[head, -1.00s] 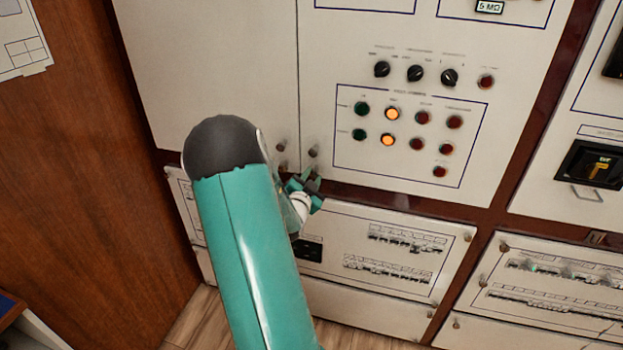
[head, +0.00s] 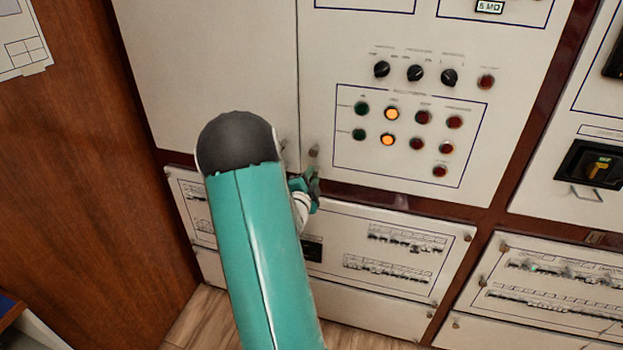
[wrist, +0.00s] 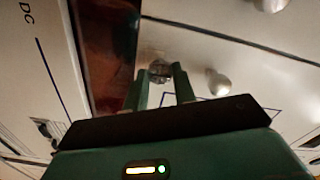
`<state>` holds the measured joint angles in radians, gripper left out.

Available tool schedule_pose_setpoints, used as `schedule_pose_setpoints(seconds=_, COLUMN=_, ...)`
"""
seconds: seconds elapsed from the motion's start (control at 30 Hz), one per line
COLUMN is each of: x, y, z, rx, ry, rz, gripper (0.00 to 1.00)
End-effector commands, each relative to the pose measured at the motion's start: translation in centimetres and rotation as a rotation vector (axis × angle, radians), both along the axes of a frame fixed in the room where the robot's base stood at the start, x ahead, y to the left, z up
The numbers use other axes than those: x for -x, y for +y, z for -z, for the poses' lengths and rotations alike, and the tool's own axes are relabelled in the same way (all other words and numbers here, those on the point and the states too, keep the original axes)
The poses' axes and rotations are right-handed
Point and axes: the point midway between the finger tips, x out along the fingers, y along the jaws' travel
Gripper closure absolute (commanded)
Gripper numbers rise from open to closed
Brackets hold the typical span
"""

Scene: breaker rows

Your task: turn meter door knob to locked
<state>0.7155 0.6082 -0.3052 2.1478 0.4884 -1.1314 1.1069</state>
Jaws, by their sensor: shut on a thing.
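My gripper (head: 312,183) is at the lower-left corner of the right-hand cabinet door (head: 322,100), just below a small metal knob (head: 313,151). In the wrist view its two fingers (wrist: 165,82) are shut on a small metal door knob (wrist: 160,70), close to the dark red frame. A second knob (wrist: 218,82) on the same door shows to the right of the fingers. In the head view the gripped knob is hidden behind the gripper. The turned angle of the gripped knob cannot be read.
Black selector knobs (head: 415,73) and lit buttons (head: 392,114) are on the door to the right. A plain left door (head: 210,60) adjoins it at a narrow seam. Breaker panels (head: 370,250) sit below the dark red frame (head: 400,200). A wooden wall (head: 70,180) is at the left.

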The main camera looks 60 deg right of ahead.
Motion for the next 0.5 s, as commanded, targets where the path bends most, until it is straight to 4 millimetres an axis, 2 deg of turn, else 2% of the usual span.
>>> schedule_pose_setpoints(seconds=0.23, x=0.01, y=-0.02, z=-0.06, rx=0.001, ry=-0.001, rz=0.000, gripper=0.96)
schedule_pose_setpoints(seconds=0.27, x=0.00, y=-0.03, z=-0.06, rx=0.001, ry=-0.001, rz=0.000, gripper=0.72)
schedule_pose_setpoints(seconds=0.37, x=0.00, y=-0.02, z=-0.06, rx=0.001, ry=-0.001, rz=0.000, gripper=0.52)
schedule_pose_setpoints(seconds=0.5, x=0.00, y=-0.01, z=-0.04, rx=0.000, ry=0.000, rz=0.001, gripper=0.52)
